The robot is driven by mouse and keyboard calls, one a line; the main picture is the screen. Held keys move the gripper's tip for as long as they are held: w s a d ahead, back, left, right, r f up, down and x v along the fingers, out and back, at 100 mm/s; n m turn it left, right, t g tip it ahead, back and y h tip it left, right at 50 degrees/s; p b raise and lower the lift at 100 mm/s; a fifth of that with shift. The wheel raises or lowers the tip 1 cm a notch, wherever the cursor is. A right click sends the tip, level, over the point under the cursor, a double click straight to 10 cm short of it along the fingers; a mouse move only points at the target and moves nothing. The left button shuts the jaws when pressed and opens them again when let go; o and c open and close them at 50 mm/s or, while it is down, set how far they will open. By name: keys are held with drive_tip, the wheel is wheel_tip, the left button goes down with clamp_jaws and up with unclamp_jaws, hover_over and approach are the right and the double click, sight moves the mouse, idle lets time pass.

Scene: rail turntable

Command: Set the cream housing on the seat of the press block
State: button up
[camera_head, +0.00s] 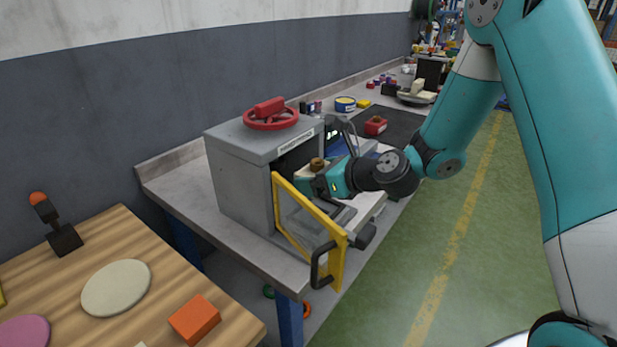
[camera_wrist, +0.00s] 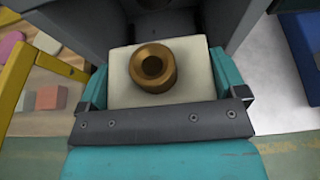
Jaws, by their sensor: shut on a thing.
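My gripper (camera_head: 320,180) is at the open front of the grey press block (camera_head: 238,185), just behind the open yellow-framed guard (camera_head: 338,262). In the wrist view its teal fingers are shut on the two sides of the cream housing (camera_wrist: 195,52), a pale block with a round brass piece (camera_wrist: 152,68) on its top. The brass piece (camera_head: 317,164) also shows above the gripper in the head view. Grey walls flank the housing in the wrist view. The seat is hidden, so I cannot tell whether the housing touches it.
A red handwheel (camera_head: 270,115) tops the press. The guard's black handle (camera_head: 320,265) sticks out towards the front. A wooden table (camera_head: 130,235) at lower left holds an orange block (camera_head: 194,319) and a pale disc (camera_head: 116,287). Green floor (camera_head: 450,285) lies open to the right.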

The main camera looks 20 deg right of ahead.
drive_tip(key=shift+r+p, duration=0.1)
drive_tip(key=shift+p, duration=0.25)
drive_tip(key=shift+f+b, duration=1.3)
drive_tip(key=shift+f, duration=0.5)
drive_tip(key=shift+f+b, duration=0.75)
drive_tip(key=shift+f, duration=0.65)
drive_tip(key=shift+f, duration=0.35)
drive_tip(key=o, duration=1.1)
drive_tip(key=shift+c, duration=0.2)
